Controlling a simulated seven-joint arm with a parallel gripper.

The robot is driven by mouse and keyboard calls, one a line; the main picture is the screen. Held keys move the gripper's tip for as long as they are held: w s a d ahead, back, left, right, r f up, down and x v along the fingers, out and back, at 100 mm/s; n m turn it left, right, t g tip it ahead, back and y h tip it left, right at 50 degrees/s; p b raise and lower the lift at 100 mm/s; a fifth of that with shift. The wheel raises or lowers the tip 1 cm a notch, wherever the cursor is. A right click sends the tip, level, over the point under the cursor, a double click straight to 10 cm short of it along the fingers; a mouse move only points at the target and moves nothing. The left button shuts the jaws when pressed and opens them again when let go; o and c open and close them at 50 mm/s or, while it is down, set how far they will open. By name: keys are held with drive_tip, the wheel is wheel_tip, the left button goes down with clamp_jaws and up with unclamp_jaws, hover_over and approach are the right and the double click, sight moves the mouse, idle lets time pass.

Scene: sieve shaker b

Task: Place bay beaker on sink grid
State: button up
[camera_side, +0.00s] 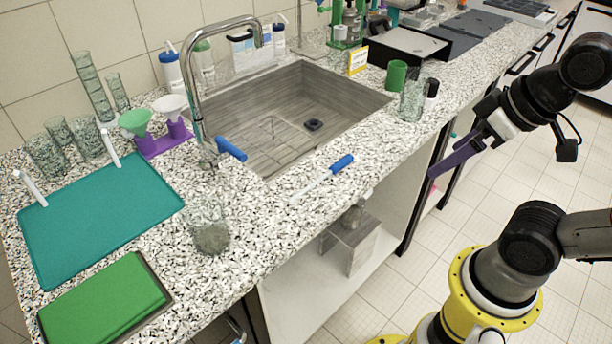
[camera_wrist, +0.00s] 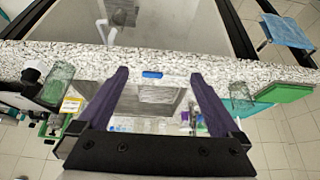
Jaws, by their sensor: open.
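Two clear glass beakers stand apart on the speckled counter; I cannot tell which is the bay beaker. One beaker (camera_side: 209,234) is at the front left, and also shows right in the wrist view (camera_wrist: 240,96). The other beaker (camera_side: 412,102) is right of the sink, and shows left in the wrist view (camera_wrist: 58,84). The sink grid (camera_side: 262,146) appears as thin wires in the left part of the sink basin. My gripper (camera_side: 434,173), with purple fingers, is open and empty in front of the counter, clear of both beakers; its fingers also show in the wrist view (camera_wrist: 160,76).
A blue-handled brush (camera_side: 325,178) lies at the sink's front edge. The faucet (camera_side: 195,85) arches over the basin from the left. A green cup (camera_side: 396,76) and yellow sign (camera_side: 358,60) stand near the right beaker. Teal (camera_side: 100,215) and green mats (camera_side: 103,303) cover the left counter.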

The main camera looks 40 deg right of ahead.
sight(222, 214)
drive_tip(key=w+a+r+n+t+y, duration=0.1)
drive_tip(key=w+a+r+t, duration=0.15)
drive_tip(key=w, duration=0.35)
drive_tip(key=w+a+r+n+t+y, duration=0.1)
drive_tip(key=w+a+r+n+t, duration=0.15)
drive_tip(key=w, duration=0.35)
drive_tip(key=w+a+r+t+y, duration=0.1)
drive_tip(key=w+r+t, duration=0.1)
drive_tip(key=w+t, duration=0.35)
drive_tip(key=a+f+n+g+y, duration=0.65)
drive_tip(key=a+f, duration=0.75)
drive_tip(key=a, duration=0.3)
drive_tip(key=shift+m+t+y, duration=0.4)
drive_tip(key=shift+m+y, duration=0.05)
drive_tip(key=shift+m, duration=0.05)
drive_tip(key=x, duration=0.7)
drive_tip(key=shift+w+f, duration=0.1)
drive_tip(key=shift+f, duration=0.15)
drive_tip(key=shift+r+x, duration=0.2)
drive_tip(key=shift+x, duration=2.7)
drive_tip(key=shift+w+d, duration=0.1)
drive_tip(key=shift+w, duration=0.05)
drive_tip(key=c, duration=1.5)
